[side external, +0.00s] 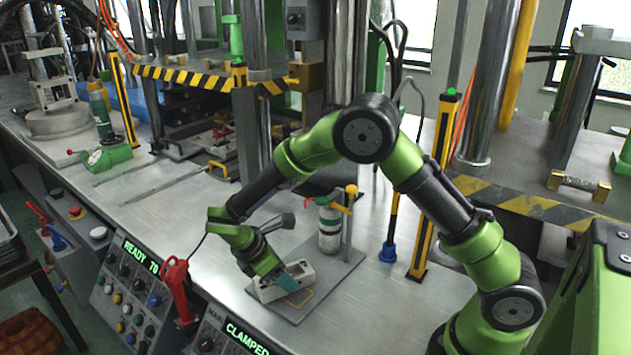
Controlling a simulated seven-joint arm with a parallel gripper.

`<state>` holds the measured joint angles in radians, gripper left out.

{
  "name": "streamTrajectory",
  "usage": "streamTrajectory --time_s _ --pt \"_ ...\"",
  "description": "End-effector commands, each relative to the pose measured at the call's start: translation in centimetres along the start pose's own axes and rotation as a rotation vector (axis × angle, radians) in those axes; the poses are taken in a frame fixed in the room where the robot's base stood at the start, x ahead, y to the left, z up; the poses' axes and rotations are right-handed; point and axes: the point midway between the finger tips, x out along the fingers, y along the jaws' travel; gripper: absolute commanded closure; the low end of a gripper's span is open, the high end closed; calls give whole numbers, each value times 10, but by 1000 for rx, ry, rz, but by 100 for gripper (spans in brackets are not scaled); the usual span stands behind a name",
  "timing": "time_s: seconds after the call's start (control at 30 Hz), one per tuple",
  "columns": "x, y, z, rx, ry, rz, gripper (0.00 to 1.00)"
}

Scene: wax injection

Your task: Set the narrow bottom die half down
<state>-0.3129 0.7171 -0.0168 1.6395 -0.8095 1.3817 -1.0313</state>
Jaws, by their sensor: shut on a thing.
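My gripper (279,276) points down at the front of the bench, low over a grey plate (333,285). A pale, block-shaped die half (300,270) is at its jaws, and the gripper is shut on it. The block is low at the plate; I cannot tell whether it touches it. A teal patch shows at the fingertips, too small to make out. The gripper hides part of the block. A yellow outline marks the plate just in front of the block.
A small bottle (329,228) with a green and red top stands on the plate behind the block, next to a yellow-topped post (350,210). A red-handled device (178,285) and control panels line the front edge.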

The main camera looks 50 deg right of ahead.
Motion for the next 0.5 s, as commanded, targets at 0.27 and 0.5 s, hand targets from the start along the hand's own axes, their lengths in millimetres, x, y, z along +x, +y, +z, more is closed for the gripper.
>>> streamTrajectory --time_s 0.27,0.5 --pt "1 0 -1 1 1 2 89" --pt "3 0 -2 0 1 1 18"
